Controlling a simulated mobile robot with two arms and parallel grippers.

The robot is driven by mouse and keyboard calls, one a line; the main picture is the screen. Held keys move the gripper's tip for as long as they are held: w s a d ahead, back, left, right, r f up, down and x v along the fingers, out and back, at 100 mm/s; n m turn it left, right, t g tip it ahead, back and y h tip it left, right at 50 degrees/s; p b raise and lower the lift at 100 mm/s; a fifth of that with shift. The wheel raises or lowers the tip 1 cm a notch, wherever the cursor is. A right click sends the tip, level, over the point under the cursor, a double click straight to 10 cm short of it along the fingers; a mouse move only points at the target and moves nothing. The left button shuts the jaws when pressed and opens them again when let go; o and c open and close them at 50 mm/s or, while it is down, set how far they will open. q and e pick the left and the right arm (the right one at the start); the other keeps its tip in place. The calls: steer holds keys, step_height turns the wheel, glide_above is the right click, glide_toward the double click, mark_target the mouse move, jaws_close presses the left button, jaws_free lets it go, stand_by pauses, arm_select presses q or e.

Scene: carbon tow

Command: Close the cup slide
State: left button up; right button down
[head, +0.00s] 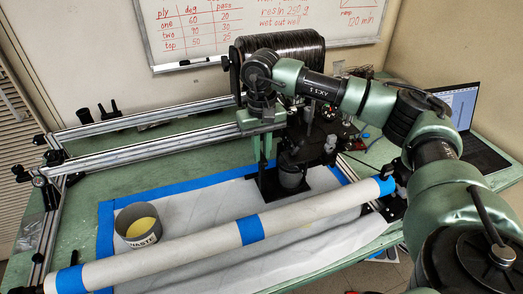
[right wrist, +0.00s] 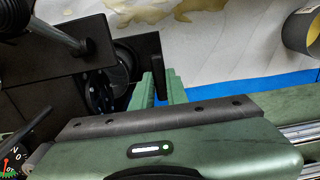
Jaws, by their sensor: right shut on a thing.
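The cup slide is a black plate (head: 309,184) with a dark grey cylindrical cup (head: 292,176) at the machine's front, over the white sheet. My right gripper (head: 263,158) points down just left of the cup, its green fingers close together on a dark upright part of the slide. In the right wrist view, the fingers (right wrist: 160,88) reach down beside the dark round cup (right wrist: 101,90). My left gripper is in neither view.
A long white tube (head: 190,248) with blue bands lies across the front. A grey waste cup (head: 138,226) with yellow contents stands left on the sheet. Metal rails (head: 150,153) run behind. A black spool (head: 290,48) and a laptop (head: 463,105) stand at the back.

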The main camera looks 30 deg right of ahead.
steer(key=shift+r, duration=0.1)
steer(key=d, duration=0.2)
steer(key=s+d+b, duration=0.1)
steer(key=d, duration=0.1)
steer(key=shift+d, duration=0.35)
steer(key=c, duration=1.4)
jaws_free()
step_height(320, 180, up, 8)
steer(key=b, duration=0.1)
